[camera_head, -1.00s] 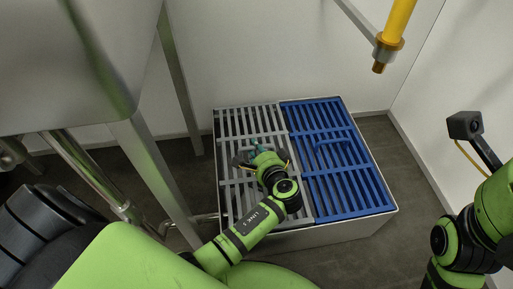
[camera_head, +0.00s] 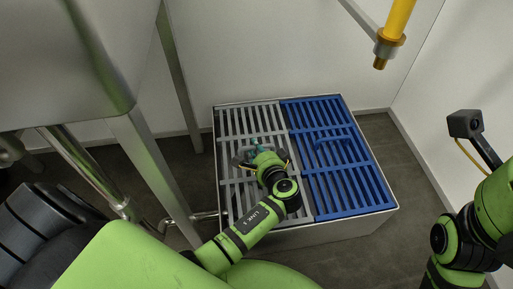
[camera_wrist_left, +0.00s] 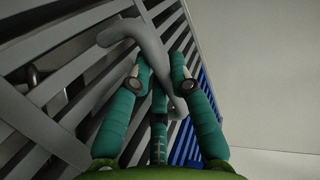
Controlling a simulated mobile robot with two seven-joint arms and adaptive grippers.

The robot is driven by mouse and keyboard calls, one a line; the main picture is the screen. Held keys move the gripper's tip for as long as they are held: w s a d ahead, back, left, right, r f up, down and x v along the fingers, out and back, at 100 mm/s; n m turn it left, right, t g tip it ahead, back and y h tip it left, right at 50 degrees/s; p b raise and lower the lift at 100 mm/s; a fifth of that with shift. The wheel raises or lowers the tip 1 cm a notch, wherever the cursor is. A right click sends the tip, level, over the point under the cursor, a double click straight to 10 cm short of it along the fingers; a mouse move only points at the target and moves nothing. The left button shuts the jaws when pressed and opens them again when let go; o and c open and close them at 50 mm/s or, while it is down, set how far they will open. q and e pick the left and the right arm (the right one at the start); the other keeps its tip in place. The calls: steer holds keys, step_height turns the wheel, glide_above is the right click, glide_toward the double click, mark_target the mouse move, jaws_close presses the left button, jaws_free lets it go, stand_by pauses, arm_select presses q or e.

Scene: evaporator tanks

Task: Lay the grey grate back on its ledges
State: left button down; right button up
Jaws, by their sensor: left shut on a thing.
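The grey grate (camera_head: 236,124) lies over the left half of a metal tank, beside the blue grate (camera_head: 340,165). It looks roughly level with the blue one; I cannot tell whether its edges rest on the ledges, which are hidden. My left gripper (camera_head: 256,152) is above the middle of the grey grate. In the left wrist view the teal fingers of this gripper (camera_wrist_left: 160,80) are shut on the grate's curved grey handle (camera_wrist_left: 145,35), with the slats of the grey grate (camera_wrist_left: 60,88) behind. My right arm shows at the right, but its gripper is out of view.
The metal tank (camera_head: 335,229) stands on a dark floor near white walls. A yellow pipe (camera_head: 398,20) hangs at the upper right. A steel vessel (camera_head: 75,60) with legs stands on the left. Floor is clear right of the tank.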

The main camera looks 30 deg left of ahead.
arm_select(q)
steer(key=shift+r, duration=0.15)
steer(key=c, duration=1.1)
jaws_free()
steer(key=shift+o, duration=0.2)
steer(key=v, duration=0.7)
steer(key=shift+s+d, duration=0.15)
steer(key=shift+s, duration=0.05)
